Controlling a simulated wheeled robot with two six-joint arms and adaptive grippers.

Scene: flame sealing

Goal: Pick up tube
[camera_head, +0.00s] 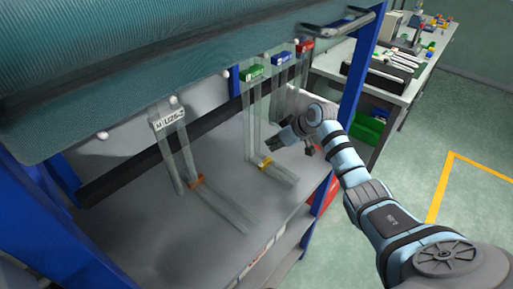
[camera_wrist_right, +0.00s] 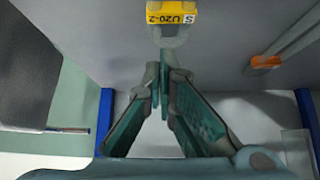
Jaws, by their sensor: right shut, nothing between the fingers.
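Several clear strips or tubes hang at the front of a blue-framed shelf, with ends lying on the grey shelf board. One carries a white tag (camera_head: 167,119), and an orange clip (camera_head: 197,182) is near its bend. Another has a yellow clip (camera_head: 265,163) near its bend. My right gripper (camera_head: 272,142) is just above and beside this clip, shut and empty. In the right wrist view, the shut fingertips (camera_wrist_right: 163,75) point toward a yellow tag (camera_wrist_right: 172,16) reading "U20-2", apart from it. An orange clip (camera_wrist_right: 266,62) is to its right. My left gripper is not in view.
Green (camera_head: 252,72), blue (camera_head: 283,58) and red (camera_head: 305,46) tags sit on the upper strips at right. A blue post (camera_head: 352,85) stands close beside my right arm. A bench (camera_head: 395,85) with tools is behind. The shelf board's front left is largely clear.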

